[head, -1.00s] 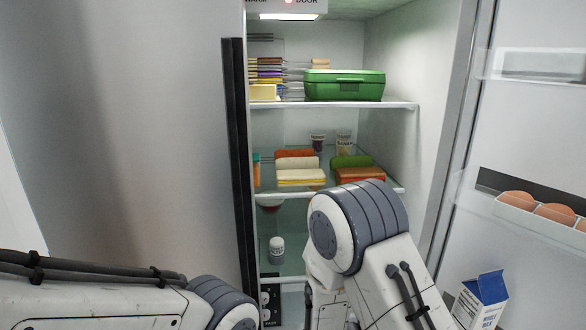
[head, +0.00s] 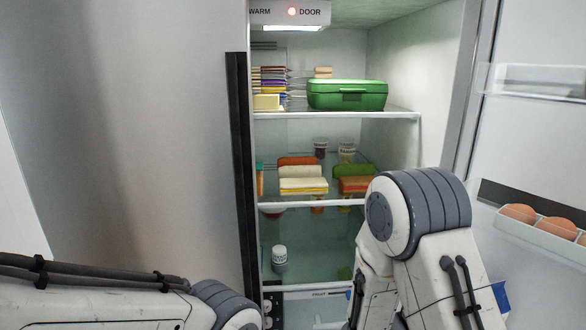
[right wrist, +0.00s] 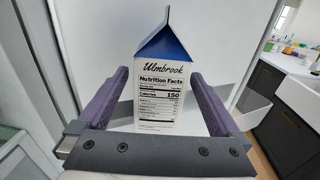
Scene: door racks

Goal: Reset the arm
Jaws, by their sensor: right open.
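The milk carton (right wrist: 160,92), white with a blue gabled top, stands upright in the right wrist view. My right gripper (right wrist: 160,76) is open, with one purple finger on each side of the carton. Gaps show beside the carton, and it stands beyond the gripper's crossbar. In the head view my right arm hides most of the carton, and only a blue corner shows at the lower right. My right gripper's fingers cannot be made out there. My left arm lies at the lower left of the head view, with its gripper out of frame.
The fridge is open. A white bottle (head: 279,258) stands lower down. The open door at right holds eggs (head: 556,227) in a rack.

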